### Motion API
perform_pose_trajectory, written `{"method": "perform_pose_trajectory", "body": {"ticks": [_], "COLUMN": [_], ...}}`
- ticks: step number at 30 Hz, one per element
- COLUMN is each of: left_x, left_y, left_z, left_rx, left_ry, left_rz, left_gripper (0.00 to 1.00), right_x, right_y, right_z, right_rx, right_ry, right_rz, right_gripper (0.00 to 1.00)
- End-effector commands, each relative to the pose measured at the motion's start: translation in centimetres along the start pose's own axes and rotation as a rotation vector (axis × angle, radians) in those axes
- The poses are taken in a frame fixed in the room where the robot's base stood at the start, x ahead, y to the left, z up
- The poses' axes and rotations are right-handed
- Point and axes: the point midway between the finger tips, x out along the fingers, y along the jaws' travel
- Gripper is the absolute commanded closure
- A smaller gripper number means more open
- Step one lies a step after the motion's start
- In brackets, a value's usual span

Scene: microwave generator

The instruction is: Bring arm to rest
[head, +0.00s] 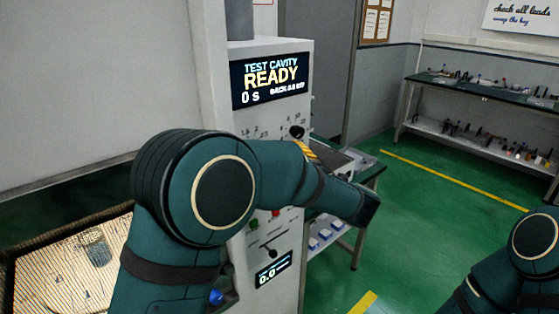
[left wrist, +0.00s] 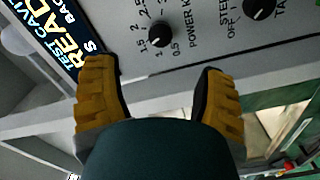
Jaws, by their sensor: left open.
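My left arm crosses the head view in front of a pale control cabinet (head: 236,133). Its gripper is mostly hidden behind the arm there, with only a yellow-striped bit showing. In the left wrist view my left gripper (left wrist: 155,68) is open, its two yellow fingers wide apart with nothing held. A dark power knob (left wrist: 160,34) shows on the panel beyond the gap between the fingers, apart from them. A second dark knob (left wrist: 260,8) is further right. My right arm shows at the bottom right of the head view; its gripper is out of view.
The cabinet's display (head: 271,80) reads TEST CAVITY READY, 0 s. A mesh-fronted cavity (head: 70,265) is at lower left. A small table (head: 350,232) stands behind the cabinet, and a long bench (head: 480,90) at the back right. Green floor lies open between.

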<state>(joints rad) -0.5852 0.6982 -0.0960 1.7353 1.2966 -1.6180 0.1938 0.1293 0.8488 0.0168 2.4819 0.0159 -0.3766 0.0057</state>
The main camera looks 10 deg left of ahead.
Motion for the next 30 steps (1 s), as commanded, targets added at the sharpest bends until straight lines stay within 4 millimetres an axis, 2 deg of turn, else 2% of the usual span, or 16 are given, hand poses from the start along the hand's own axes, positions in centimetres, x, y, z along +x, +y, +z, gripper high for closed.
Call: {"method": "perform_pose_trajectory", "body": {"ticks": [10,14,17,19,22,26,30], "left_x": [-0.1,1.2,2.7,3.4,3.1,0.9,-3.2], "left_y": [-0.2,-2.3,-6.4,-10.5,-17.0,-25.5,-34.3], "left_z": [0.1,1.6,4.4,6.7,9.2,10.7,10.1], "left_rx": [0.005,0.073,0.198,0.312,0.473,0.656,0.821], "left_ry": [-0.003,-0.070,-0.210,-0.347,-0.562,-0.841,-1.144], "left_rz": [0.001,0.025,0.062,0.083,0.094,0.081,0.043], "left_gripper": [0.29,0.29,0.29,0.29,0.29,0.29,0.29], "right_x": [0.0,0.2,0.5,0.7,1.0,1.3,1.7], "right_y": [0.0,0.1,0.2,0.3,0.4,0.5,0.6], "right_z": [0.0,0.1,0.2,0.3,0.4,0.5,0.7], "right_rx": [0.000,0.000,-0.001,-0.001,-0.002,-0.003,-0.004], "right_ry": [0.000,-0.001,-0.003,-0.005,-0.007,-0.010,-0.013], "right_rz": [0.000,0.000,0.000,0.000,0.000,0.000,0.000], "right_gripper": [1.00,1.00,1.00,1.00,1.00,1.00,1.00]}}
